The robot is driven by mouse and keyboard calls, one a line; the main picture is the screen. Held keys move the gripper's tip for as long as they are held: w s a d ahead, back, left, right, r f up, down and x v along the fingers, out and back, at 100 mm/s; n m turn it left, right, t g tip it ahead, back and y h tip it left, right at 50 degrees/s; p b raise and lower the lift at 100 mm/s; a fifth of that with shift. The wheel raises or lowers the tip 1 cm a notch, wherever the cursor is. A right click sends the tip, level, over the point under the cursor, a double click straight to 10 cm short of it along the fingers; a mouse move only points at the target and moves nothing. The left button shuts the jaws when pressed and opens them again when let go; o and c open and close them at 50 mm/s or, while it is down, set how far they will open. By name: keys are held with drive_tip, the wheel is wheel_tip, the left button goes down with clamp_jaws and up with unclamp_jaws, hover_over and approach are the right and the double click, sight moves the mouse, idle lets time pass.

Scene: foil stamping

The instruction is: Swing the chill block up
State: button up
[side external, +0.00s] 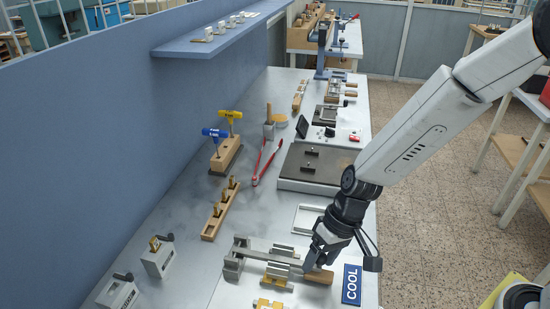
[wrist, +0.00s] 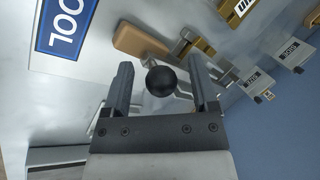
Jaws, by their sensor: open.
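A hinged grey metal bar (side external: 270,256), which looks like the chill block's arm, lies low from a grey pivot bracket (side external: 235,257) across a metal cradle (side external: 278,271). In the wrist view a black ball knob (wrist: 161,81) shows between my fingers, in front of the bar's end. A wooden handle (side external: 319,276) sticks out to the right of the cradle; it also shows in the wrist view (wrist: 140,41). My gripper (side external: 312,262) is at the bar's right end, fingers open (wrist: 161,67) with gaps on both sides of the knob. The knob is hidden in the side view.
A blue COOL sign (side external: 352,284) lies right of the cradle. A brass-coloured fixture (side external: 268,304) stands in front. A white frame (side external: 307,219) and a dark hot-plate unit (side external: 315,165) lie behind. Two grey boxes (side external: 158,258) stand at left. Bare bench (side external: 195,275) lies between.

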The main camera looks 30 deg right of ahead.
clamp_jaws()
drive_tip(key=shift+a+r, duration=0.15)
drive_tip(key=shift+r, duration=0.1)
